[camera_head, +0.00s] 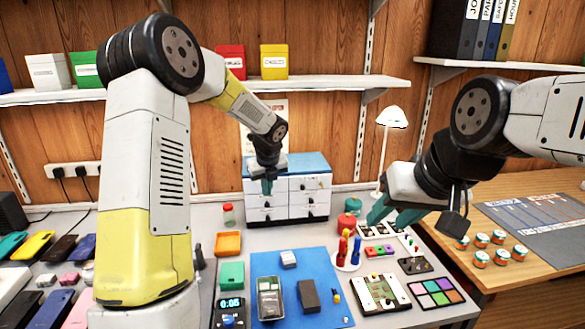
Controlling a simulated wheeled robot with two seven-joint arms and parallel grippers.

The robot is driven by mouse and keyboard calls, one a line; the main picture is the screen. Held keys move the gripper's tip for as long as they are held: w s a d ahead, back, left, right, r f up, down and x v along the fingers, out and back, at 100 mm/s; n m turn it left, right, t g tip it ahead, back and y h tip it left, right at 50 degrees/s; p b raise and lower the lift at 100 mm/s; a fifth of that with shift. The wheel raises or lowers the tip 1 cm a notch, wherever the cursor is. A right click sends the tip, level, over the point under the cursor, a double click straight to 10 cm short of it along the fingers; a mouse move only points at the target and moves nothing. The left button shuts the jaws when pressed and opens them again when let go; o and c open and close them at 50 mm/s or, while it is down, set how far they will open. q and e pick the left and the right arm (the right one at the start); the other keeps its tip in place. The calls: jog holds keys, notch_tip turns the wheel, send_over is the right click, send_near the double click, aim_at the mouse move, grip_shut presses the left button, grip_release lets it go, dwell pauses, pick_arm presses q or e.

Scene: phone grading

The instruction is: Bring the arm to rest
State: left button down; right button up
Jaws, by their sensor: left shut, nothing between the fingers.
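My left gripper (267,187) has dark teal fingers and is shut and empty. It points down in front of the white drawer cabinet (290,205) with a blue top; whether it touches the cabinet I cannot tell. My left arm, white, yellow and black, rises at the left and bends over toward the cabinet. My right gripper (385,218) has teal fingers spread apart, with nothing seen between them. It is above the right part of the grey table, near the white lamp (392,117). My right arm comes in from the right.
A blue mat (330,262) holds a phone (270,298) and a dark block (308,296). An orange tray (227,243), a green box (232,275) and a coloured palette (435,291) stand around it. Several small jars (481,240) stand on the wooden desk. Phones line the left.

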pick_arm(q)
jog(key=s+a+r+n, duration=0.3)
jog(key=s+r+n, duration=1)
jog(key=s+n, duration=0.3)
jog(key=s+d+r+n+t+h, duration=0.1)
jog(key=s+n+h, duration=0.2)
jog(key=s+n, duration=1)
jog(key=s, duration=0.6)
jog(key=shift+r+n+t+h, duration=0.3)
jog(key=shift+r+n+t, duration=0.1)
